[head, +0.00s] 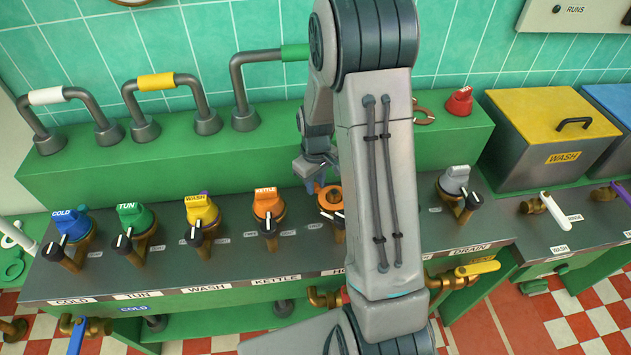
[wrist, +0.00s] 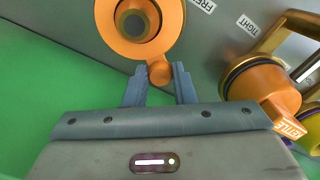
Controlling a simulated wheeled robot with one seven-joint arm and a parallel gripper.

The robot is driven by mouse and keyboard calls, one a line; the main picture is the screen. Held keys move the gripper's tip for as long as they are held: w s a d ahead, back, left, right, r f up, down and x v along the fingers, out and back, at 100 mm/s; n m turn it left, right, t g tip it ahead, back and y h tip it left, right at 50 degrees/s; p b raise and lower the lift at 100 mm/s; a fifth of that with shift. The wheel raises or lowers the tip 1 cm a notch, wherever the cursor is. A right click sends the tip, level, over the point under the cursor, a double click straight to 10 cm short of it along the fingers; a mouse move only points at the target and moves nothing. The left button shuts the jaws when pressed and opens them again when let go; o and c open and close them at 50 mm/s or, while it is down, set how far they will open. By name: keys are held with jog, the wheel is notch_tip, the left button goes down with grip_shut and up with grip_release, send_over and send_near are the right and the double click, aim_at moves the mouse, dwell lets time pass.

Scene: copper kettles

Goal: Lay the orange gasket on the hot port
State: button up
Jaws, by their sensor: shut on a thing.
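The orange gasket (wrist: 165,38) is a flat ring with a small round tab. My gripper (wrist: 160,82) is shut on that tab, one finger on each side. In the head view the gasket (head: 327,193) is over the port behind the partly hidden "HO…" label (head: 338,271), which I take as the hot port (head: 325,212). A dark round centre shows through the ring in the wrist view. I cannot tell whether the gasket touches the port or hovers just above it. In the head view my gripper (head: 317,170) is at the port's far side, partly hidden by my arm.
The orange KETTLE cap (head: 266,205) stands close left, with the yellow WASH (head: 201,210), green TUN (head: 134,217) and blue COLD (head: 72,224) caps beyond. A grey cap (head: 455,181) is at the DRAIN port. Pipe loops rise from the green ledge (head: 75,170) behind.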

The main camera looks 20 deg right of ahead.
jog(key=shift+f, duration=0.35)
jog(key=o, duration=1)
notch_tip(320, 180, up, 14)
jog(key=b, duration=0.1)
jog(key=s+a+r+m+t, duration=0.1)
jog(key=s+a+r+m, duration=0.1)
jog(key=s, duration=0.8)
jog(key=s+a+r+m+t, duration=0.2)
jog(key=s+a+r, duration=0.1)
jog(key=s, duration=0.7)
jog(key=shift+a+r+m, duration=0.3)
jog(key=shift+r, duration=0.25)
